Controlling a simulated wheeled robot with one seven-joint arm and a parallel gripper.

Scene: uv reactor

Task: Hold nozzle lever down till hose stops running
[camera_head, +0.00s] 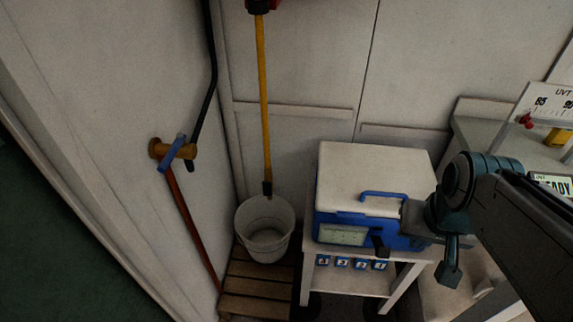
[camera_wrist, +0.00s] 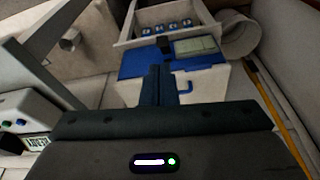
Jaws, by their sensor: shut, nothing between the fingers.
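A yellow hose or pole (camera_head: 263,100) hangs along the back wall. Its dark lower end (camera_head: 267,188), perhaps the nozzle, sits at the rim of a white bucket (camera_head: 247,218). I cannot make out a lever on it or any running water. The wrist view shows the yellow length (camera_wrist: 268,97) and the bucket (camera_wrist: 240,38) at right. A blue lever (camera_head: 173,152) sits on a brass valve (camera_head: 157,148) on the left wall. My gripper (camera_wrist: 160,70) is shut and empty, over the white and blue box, away from the bucket.
The white and blue box (camera_head: 375,170) stands on a white cart (camera_head: 345,284) between my arm and the bucket. It has a blue handle (camera_head: 384,195). The bucket stands on wooden slats (camera_head: 258,287). A red pipe (camera_head: 195,232) slants below the valve. A gauge panel (camera_head: 545,103) is at right.

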